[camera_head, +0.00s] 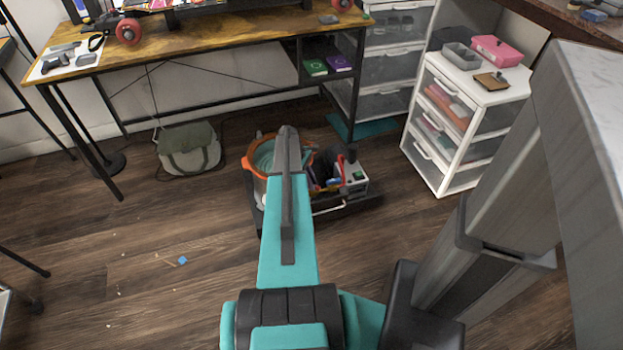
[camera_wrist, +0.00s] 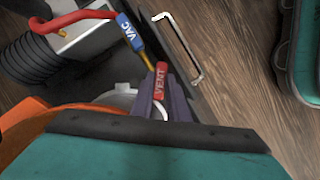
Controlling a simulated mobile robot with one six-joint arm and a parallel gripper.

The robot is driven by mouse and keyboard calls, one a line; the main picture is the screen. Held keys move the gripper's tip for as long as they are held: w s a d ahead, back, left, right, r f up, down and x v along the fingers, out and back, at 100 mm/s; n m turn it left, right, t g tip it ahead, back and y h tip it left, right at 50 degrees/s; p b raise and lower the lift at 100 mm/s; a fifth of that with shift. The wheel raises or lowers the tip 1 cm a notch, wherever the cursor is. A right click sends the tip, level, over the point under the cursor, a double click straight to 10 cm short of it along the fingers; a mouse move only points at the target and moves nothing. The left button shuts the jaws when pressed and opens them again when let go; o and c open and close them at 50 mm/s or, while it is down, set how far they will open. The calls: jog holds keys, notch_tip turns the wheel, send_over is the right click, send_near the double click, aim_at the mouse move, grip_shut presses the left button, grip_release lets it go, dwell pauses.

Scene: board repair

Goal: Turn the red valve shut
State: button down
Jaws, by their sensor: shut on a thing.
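The red valve handle (camera_wrist: 161,78), marked VENT, shows in the wrist view. It sits between the two dark purple fingers of my gripper (camera_wrist: 163,100), which is shut on it. A blue handle (camera_wrist: 130,33), marked VAC, stands just beyond it to the upper left, with a brass-coloured stem between. The valve body under the red handle is mostly hidden by my fingers. In the head view my teal arm reaches down over the orange-rimmed pot (camera_head: 248,163) and hides my fingertips and the red handle.
A red hose (camera_wrist: 68,20) runs to the blue handle, beside a black ribbed part (camera_wrist: 38,58). A wire handle (camera_wrist: 182,48) lies to the right. A green bag (camera_head: 188,150) and white drawers (camera_head: 432,150) stand either side of the pot. A workbench (camera_head: 215,45) is behind; floor at left is mostly clear.

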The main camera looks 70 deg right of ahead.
jog(key=m+p, duration=0.1)
jog(key=m, duration=0.1)
jog(key=m+y+p, duration=0.2)
jog(key=m+p, duration=0.1)
jog(key=shift+d+r+m+t, duration=0.1)
jog(key=shift+d+m+t, duration=0.15)
jog(key=shift+m+t, duration=0.05)
jog(key=shift+s+m+t+y+p, duration=0.1)
jog(key=shift+m+t+y+p, duration=0.3)
jog(key=shift+m, duration=0.75)
jog(key=shift+m+t+y+p, duration=0.2)
jog(key=shift+m+y+p, duration=0.25)
jog(key=shift+m, duration=0.7)
jog(key=c, duration=1.7)
grip_release()
jog(key=v, duration=1.3)
jog(key=shift+r+p, duration=0.35)
